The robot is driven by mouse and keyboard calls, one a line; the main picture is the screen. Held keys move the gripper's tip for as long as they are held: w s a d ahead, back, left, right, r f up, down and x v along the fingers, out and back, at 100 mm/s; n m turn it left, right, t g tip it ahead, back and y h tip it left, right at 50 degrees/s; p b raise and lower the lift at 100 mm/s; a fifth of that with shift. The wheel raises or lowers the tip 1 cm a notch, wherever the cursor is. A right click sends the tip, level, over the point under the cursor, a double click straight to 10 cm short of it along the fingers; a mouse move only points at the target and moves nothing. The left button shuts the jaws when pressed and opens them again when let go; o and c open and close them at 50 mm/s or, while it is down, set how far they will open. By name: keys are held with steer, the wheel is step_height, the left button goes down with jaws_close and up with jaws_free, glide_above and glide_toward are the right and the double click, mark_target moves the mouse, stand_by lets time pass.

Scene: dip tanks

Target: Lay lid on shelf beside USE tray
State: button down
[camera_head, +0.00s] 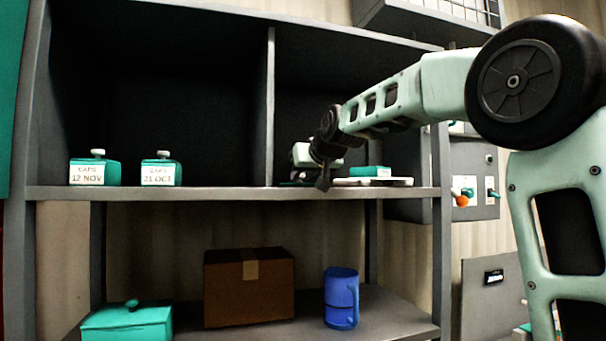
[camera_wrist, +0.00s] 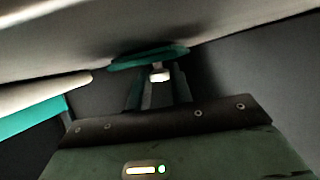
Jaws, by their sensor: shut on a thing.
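My gripper (camera_head: 322,184) reaches into the right bay of the upper shelf (camera_head: 225,193). In the wrist view my gripper (camera_wrist: 160,82) is shut on the pale knob (camera_wrist: 159,73) of a teal lid (camera_wrist: 148,57). The lid is at or just above the pale shelf surface; I cannot tell if it touches. In the head view my gripper and wrist mostly hide the lid. A white tray (camera_head: 400,182) with a teal box (camera_head: 370,171) on it sits just right of my gripper. No USE label is readable. The tray's edge (camera_wrist: 45,93) also shows in the wrist view.
An upright divider (camera_head: 270,110) stands left of my arm. Two lidded teal boxes, marked 12 NOV (camera_head: 95,170) and 31 OCT (camera_head: 161,171), stand in the left bay. Below are a teal container (camera_head: 128,325), a cardboard box (camera_head: 248,287) and a blue mug (camera_head: 341,297).

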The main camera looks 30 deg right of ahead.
steer(key=c, duration=1.2)
jaws_free()
steer(key=shift+f, duration=0.1)
steer(key=shift+c, duration=0.2)
steer(key=b+v, duration=0.4)
steer(key=v, duration=0.8)
steer(key=shift+d, duration=0.1)
